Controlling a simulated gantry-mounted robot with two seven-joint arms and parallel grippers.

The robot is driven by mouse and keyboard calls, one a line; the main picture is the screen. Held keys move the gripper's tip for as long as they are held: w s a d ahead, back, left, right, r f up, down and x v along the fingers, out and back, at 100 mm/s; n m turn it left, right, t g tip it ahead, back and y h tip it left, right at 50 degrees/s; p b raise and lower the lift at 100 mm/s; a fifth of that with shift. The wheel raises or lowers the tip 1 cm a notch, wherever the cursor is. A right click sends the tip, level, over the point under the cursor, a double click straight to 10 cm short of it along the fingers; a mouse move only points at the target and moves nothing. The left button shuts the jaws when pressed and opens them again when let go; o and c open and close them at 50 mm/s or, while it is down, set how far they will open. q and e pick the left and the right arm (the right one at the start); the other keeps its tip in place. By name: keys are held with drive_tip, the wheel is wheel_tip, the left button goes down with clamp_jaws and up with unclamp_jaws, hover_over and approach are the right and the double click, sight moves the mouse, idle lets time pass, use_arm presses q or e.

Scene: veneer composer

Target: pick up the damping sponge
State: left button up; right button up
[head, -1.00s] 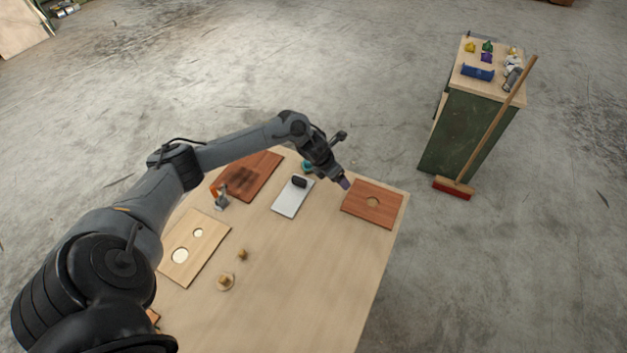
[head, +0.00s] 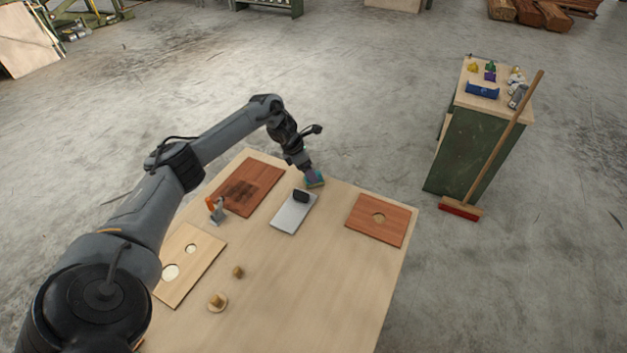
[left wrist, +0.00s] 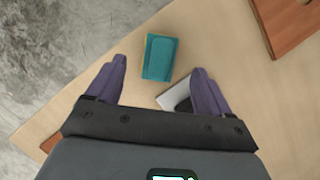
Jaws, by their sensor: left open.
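The damping sponge (left wrist: 160,57) is a teal block with a yellowish edge, lying on the table near its far edge. It also shows in the head view (head: 315,180), partly hidden by my gripper. My left gripper (left wrist: 158,82) is open and empty, its two purple fingers apart. In the left wrist view the sponge lies just beyond the fingertips, roughly between their lines. In the head view the left gripper (head: 311,175) is over or right beside the sponge; whether it touches cannot be told. My right gripper is not in view.
A white plate with a black block (head: 301,196) lies close to the gripper. Reddish boards lie left (head: 248,188) and right (head: 376,220). A pale board with two holes (head: 189,262) and small wooden knobs (head: 217,301) are nearer. A green cabinet (head: 475,140) stands apart at right.

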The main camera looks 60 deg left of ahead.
sight(321, 182)
use_arm(q)
drive_tip(key=x, duration=0.5)
drive_tip(key=shift+b, duration=0.35)
drive_tip(key=c, duration=1.1)
drive_tip(key=shift+c, duration=0.3)
drive_tip(key=shift+r, duration=0.15)
